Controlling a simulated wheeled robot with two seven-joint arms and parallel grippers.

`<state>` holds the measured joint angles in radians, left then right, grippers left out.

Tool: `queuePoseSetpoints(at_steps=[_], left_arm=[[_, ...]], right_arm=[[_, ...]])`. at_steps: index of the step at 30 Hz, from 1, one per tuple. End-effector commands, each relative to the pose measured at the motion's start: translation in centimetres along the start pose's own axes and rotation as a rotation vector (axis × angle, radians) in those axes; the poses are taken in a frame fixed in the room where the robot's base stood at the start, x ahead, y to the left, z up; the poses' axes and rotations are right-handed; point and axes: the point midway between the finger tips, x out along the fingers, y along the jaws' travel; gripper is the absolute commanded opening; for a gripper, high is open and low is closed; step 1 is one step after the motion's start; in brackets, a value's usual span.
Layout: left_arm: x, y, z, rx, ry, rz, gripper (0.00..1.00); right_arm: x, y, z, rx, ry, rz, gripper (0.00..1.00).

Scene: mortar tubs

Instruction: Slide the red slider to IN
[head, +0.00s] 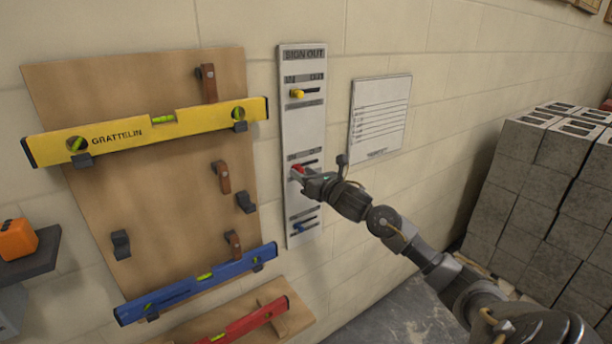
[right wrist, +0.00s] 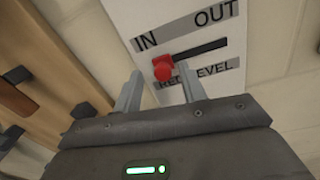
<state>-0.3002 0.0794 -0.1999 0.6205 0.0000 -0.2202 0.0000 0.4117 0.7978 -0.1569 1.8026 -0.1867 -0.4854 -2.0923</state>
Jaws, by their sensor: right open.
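The sign-out board (head: 290,125) is a tall pale panel on the block wall. Its red slider (head: 299,168) is the middle one, partly hidden by my right gripper (head: 296,178). The OUT label (right wrist: 216,17) is at the slot's right end. My right gripper (right wrist: 160,76) is open, one finger on each side of the knob. I cannot tell whether either finger touches it. My left gripper is not in view.
A yellow slider (head: 297,94) is above and a blue slider (head: 298,227) below on the same board. A wooden rack (head: 150,210) with spirit levels is to the left. A paper sheet (head: 379,118) hangs to the right. Stacked grey blocks (head: 530,195) stand at far right.

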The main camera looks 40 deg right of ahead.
Motion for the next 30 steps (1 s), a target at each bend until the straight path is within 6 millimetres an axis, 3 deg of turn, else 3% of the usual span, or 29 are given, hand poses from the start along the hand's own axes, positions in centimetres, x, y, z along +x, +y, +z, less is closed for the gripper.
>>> queuePoseSetpoints(at_steps=[5,18,30], left_arm=[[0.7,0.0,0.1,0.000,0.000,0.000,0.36],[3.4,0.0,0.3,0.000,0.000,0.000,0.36],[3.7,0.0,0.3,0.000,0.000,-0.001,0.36]], right_arm=[[-1.5,-0.1,-0.3,-0.003,0.001,0.000,0.41],[-9.4,0.0,-0.3,-0.003,0.002,0.001,0.41],[-10.8,0.1,0.0,0.000,0.000,0.001,0.41]])
